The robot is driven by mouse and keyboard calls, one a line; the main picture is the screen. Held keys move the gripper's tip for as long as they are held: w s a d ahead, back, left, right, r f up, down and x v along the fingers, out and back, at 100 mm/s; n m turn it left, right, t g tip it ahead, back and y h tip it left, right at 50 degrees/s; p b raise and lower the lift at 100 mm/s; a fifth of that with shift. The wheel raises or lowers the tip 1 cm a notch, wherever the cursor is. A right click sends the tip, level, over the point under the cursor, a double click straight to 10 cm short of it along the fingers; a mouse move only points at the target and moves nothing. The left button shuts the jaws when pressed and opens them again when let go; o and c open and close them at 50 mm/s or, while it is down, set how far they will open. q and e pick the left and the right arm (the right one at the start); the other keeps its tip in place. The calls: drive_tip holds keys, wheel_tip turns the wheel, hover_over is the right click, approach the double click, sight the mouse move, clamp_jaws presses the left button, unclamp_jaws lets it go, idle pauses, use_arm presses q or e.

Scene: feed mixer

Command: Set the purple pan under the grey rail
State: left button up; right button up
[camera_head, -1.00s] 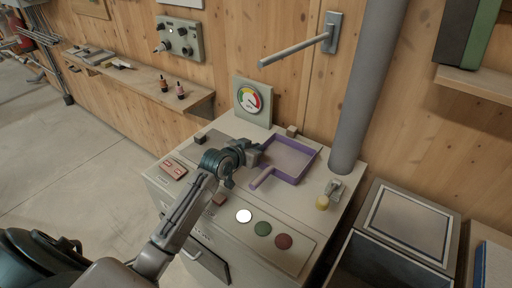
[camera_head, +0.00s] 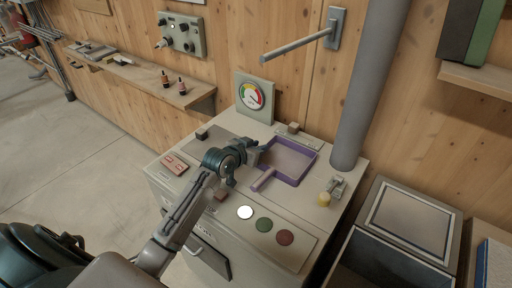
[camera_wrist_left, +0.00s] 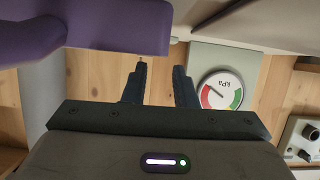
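The purple pan (camera_head: 291,158) lies flat on the machine top, its handle (camera_head: 263,180) pointing to the front left. Its purple side also fills the upper left of the left wrist view (camera_wrist_left: 120,25). My left gripper (camera_head: 258,149) is at the pan's left side. In the left wrist view its two fingers (camera_wrist_left: 160,68) are apart with nothing between them. Whether a finger touches the pan I cannot tell. A grey bar (camera_head: 295,45) juts from the wall above the machine. A low grey strip (camera_head: 300,137) lies behind the pan. Which one is the rail is unclear. My right gripper is out of view.
A pressure gauge (camera_head: 250,96) stands at the back of the machine. An open bin (camera_head: 385,265) stands further right.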

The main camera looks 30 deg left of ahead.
use_arm(q)
drive_tip(key=shift+r, duration=0.8)
drive_tip(key=b+v, duration=0.1)
drive_tip(key=v, duration=1.1)
drive_tip(key=shift+f+b, duration=0.2)
drive_tip(key=shift+b, duration=0.2)
